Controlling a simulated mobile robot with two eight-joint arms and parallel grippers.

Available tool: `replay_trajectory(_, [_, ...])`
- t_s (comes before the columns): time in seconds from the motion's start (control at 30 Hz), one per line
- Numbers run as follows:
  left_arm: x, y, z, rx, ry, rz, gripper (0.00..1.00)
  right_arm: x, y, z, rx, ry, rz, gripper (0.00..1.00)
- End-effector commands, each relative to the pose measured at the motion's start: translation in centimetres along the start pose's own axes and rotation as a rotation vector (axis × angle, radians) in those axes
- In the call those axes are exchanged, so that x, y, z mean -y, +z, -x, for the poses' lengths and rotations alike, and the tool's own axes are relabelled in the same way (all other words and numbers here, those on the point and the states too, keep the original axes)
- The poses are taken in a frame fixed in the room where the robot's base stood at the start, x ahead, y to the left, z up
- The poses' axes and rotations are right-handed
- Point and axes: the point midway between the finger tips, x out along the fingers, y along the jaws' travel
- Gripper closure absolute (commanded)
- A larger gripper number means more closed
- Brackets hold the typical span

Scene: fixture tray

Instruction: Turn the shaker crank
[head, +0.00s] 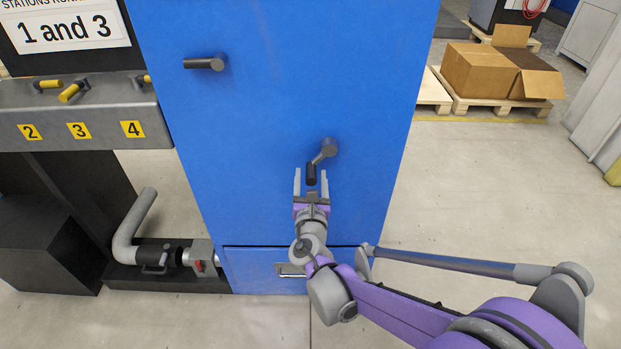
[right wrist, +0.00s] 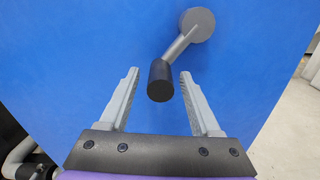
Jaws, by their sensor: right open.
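The shaker crank (head: 323,155) sticks out of the front of a blue cabinet (head: 270,110). It has a round grey hub, a slanted grey arm and a black cylindrical grip (head: 311,173) at its lower left end. My right gripper (head: 311,178) is open, with one finger on each side of the black grip. In the right wrist view the crank's grip (right wrist: 160,81) lies between the fingertips, with a visible gap on both sides. Whether the fingers reach fully around it in depth is hard to tell. My left gripper is not in view.
A second dark handle (head: 203,63) sits higher on the cabinet. A drawer with a metal pull (head: 290,269) is below. At left are a grey panel (head: 80,108) with yellow-handled levers and a pipe with a valve (head: 155,257). Cardboard boxes (head: 482,73) stand on pallets at back right.

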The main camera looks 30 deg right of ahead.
Motion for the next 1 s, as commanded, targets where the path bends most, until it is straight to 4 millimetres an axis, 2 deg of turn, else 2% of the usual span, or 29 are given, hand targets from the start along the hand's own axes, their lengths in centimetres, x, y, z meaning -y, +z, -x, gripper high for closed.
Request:
replay_trajectory(0.3, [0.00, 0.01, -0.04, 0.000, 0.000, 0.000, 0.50, 0.03, 0.03, -0.34, 0.000, 0.000, 0.000, 0.36])
replay_trajectory(0.37, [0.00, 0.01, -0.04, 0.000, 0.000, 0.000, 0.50, 0.03, 0.03, -0.33, 0.000, 0.000, 0.000, 0.45])
replay_trajectory(0.67, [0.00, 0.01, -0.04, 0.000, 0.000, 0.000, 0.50, 0.03, 0.03, -0.32, 0.000, 0.000, 0.001, 0.99])
replay_trajectory(1.0, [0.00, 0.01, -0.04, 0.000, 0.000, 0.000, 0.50, 0.03, 0.03, -0.31, 0.000, 0.000, 0.000, 1.00])
